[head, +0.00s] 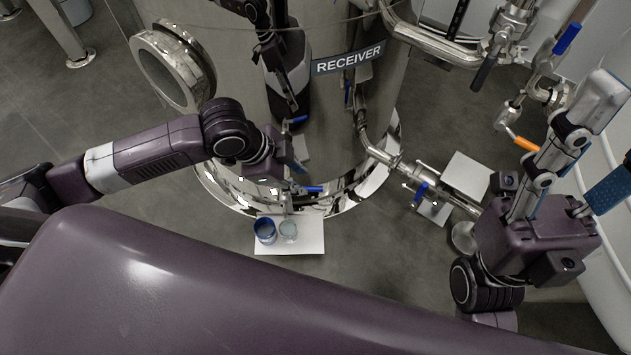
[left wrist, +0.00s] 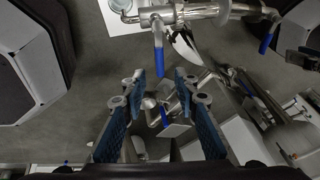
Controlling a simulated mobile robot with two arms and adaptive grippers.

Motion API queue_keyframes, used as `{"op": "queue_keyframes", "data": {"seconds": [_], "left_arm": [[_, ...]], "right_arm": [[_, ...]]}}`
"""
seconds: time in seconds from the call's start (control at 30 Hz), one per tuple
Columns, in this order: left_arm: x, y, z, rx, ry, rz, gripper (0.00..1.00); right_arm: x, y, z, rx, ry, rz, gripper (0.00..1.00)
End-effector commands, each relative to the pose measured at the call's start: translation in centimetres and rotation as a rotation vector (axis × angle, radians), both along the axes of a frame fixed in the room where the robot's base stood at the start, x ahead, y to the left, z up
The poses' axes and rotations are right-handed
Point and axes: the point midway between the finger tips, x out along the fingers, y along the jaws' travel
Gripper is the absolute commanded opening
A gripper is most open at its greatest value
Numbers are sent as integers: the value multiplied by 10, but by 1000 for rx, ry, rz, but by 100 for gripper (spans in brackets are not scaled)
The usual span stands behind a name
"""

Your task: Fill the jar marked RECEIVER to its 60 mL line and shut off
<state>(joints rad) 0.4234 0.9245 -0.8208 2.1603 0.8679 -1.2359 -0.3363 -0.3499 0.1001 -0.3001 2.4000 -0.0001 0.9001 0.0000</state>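The big steel tank (head: 225,100) bears a RECEIVER sign (head: 348,60). No marks on either are readable, and fill levels cannot be told. A blue-handled valve (head: 313,189) sits low on the tank above them. My left gripper (head: 286,158) is close to it. In the left wrist view its blue-padded fingers (left wrist: 160,85) are apart and empty, with a blue valve handle (left wrist: 158,60) just ahead. My right gripper (head: 600,140) is open at the right, away from the jars.
Another blue-handled valve (head: 420,192) sits on piping right of the tank, near a second white board (head: 465,175). An orange handle (head: 525,144) and a blue handle (head: 567,38) are on pipework at the right. Bare floor (head: 365,230) lies right of the jars.

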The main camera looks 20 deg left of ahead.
Motion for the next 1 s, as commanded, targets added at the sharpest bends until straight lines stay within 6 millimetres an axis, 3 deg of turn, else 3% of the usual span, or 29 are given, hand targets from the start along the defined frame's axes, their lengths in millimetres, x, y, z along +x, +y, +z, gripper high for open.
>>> {"op": "queue_keyframes", "data": {"seconds": [0.03,0.1,0.3,0.73,1.0], "left_arm": [[2,-4,-14,-1,1,-1,28],[6,-8,-25,-2,0,-2,28],[14,-15,-46,-1,-2,-1,28],[17,-18,-52,-1,-3,-1,28],[17,-18,-53,-1,-3,-1,1]], "right_arm": [[0,0,-10,0,-1,0,50],[1,0,-10,-1,-18,-1,50],[3,2,-6,-4,-55,-2,50],[4,3,0,-7,-73,-4,50],[3,3,0,-7,-74,-3,50]]}}
